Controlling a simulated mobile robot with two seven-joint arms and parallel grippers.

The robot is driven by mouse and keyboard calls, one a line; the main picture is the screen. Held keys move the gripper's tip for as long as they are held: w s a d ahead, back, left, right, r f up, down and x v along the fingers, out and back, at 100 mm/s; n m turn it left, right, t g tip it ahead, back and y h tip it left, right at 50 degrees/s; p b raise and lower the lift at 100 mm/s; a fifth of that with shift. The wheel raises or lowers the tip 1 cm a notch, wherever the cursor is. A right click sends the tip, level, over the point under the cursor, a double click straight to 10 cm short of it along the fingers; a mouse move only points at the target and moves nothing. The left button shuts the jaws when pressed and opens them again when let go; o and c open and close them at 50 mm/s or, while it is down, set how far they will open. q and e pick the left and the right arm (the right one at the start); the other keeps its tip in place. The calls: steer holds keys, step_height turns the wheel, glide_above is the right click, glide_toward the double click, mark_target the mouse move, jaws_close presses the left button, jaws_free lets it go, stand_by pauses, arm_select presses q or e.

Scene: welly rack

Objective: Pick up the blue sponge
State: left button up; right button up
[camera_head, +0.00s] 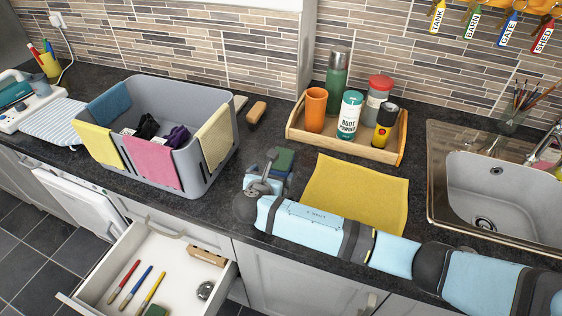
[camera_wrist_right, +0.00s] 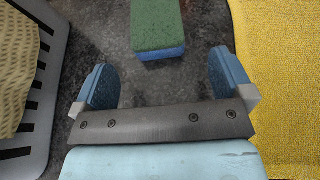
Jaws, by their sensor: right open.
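The blue sponge (camera_head: 285,160) lies on the dark counter, with a green layer on top. In the wrist view the sponge (camera_wrist_right: 157,28) is at the top centre, ahead of the fingers, its blue side below the green. My right gripper (camera_head: 267,168) is low over the counter, just in front of the sponge and partly covering it. In the wrist view the right gripper (camera_wrist_right: 158,74) has its two blue fingers wide apart with only bare counter between them. The sponge is roughly in line with that gap and apart from both fingers. My left gripper is not in view.
A grey basket (camera_head: 208,165) hung with cloths stands left of the gripper. A yellow cloth (camera_head: 360,192) lies close on the right. Behind are a wooden tray (camera_head: 350,147) with bottles and a brush (camera_head: 257,112). A sink is far right; an open drawer (camera_head: 180,262) juts out below.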

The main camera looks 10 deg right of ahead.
mark_target(276, 170)
steer(key=x, duration=0.5)
steer(key=shift+a+f, duration=0.15)
steer(key=shift+a, duration=0.05)
steer(key=c, duration=1)
